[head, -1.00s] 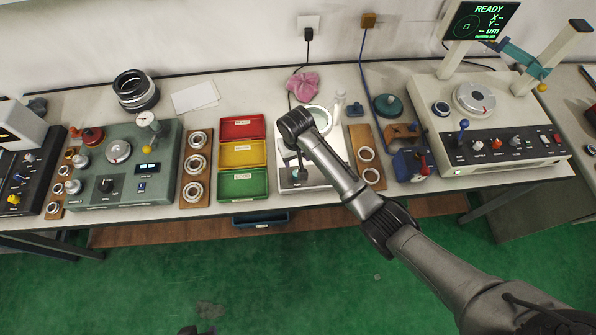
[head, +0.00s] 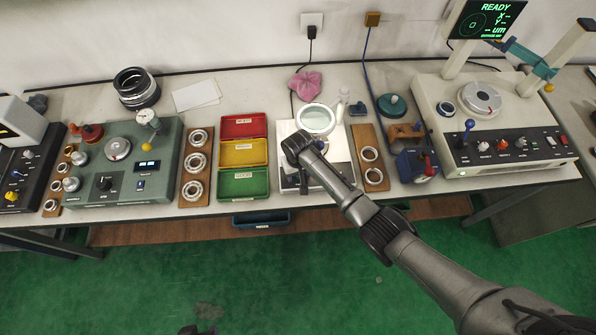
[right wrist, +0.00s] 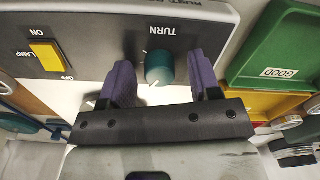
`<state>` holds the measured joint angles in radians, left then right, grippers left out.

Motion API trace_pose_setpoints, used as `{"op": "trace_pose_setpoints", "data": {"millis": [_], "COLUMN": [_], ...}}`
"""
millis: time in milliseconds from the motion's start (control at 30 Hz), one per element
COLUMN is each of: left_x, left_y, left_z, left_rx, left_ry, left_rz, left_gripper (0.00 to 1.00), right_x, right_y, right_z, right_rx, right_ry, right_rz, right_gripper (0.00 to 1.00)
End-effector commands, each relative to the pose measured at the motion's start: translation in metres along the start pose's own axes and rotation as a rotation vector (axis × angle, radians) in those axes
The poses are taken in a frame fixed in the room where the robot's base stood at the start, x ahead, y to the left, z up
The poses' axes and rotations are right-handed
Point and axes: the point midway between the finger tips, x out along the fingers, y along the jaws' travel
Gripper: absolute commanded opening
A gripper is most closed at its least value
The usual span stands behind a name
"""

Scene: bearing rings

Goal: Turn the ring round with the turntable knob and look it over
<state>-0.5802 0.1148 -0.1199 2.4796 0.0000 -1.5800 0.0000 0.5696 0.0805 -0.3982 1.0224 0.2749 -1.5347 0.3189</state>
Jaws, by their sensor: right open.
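The teal turntable knob (right wrist: 160,67), labelled TURN, is on the front panel of the inspection stand (head: 341,174). In the right wrist view my right gripper (right wrist: 160,75) is open, with one purple finger on each side of the knob and gaps showing. In the head view my right gripper (head: 303,178) is at the stand's front and mostly hidden by my arm. A round magnifier (head: 316,119) with a pale rim sits over the stand. I cannot make out a ring under it. My left gripper is not in view.
A yellow lamp switch (right wrist: 45,57) is on the same panel. Red, yellow and green (head: 243,184) bins stand to the left. Boards with rings flank the area, one left (head: 196,166) and one right (head: 369,158). A pink cloth (head: 305,84) lies behind.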

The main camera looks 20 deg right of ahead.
Motion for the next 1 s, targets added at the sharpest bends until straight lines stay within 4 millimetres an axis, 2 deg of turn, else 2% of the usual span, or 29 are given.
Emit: {"op": "trace_pose_setpoints", "data": {"millis": [133, 633, 833, 1000], "left_x": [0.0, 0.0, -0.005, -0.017], "left_y": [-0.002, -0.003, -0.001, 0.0], "left_z": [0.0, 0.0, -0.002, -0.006], "left_rx": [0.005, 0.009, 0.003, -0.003], "left_ry": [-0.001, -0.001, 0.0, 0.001], "left_rz": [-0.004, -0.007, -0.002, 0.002], "left_gripper": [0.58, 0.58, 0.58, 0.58], "right_x": [0.0, 0.0, -0.002, -0.004], "right_y": [0.0, 0.0, 0.0, 0.0], "right_z": [0.0, 0.0, 0.0, 0.0], "right_rx": [0.0, 0.0, 0.023, 0.106], "right_ry": [0.0, 0.0, -0.001, -0.003], "right_rz": [0.0, 0.0, -0.001, 0.0], "right_gripper": [0.55, 0.08, 0.08, 0.08]}}
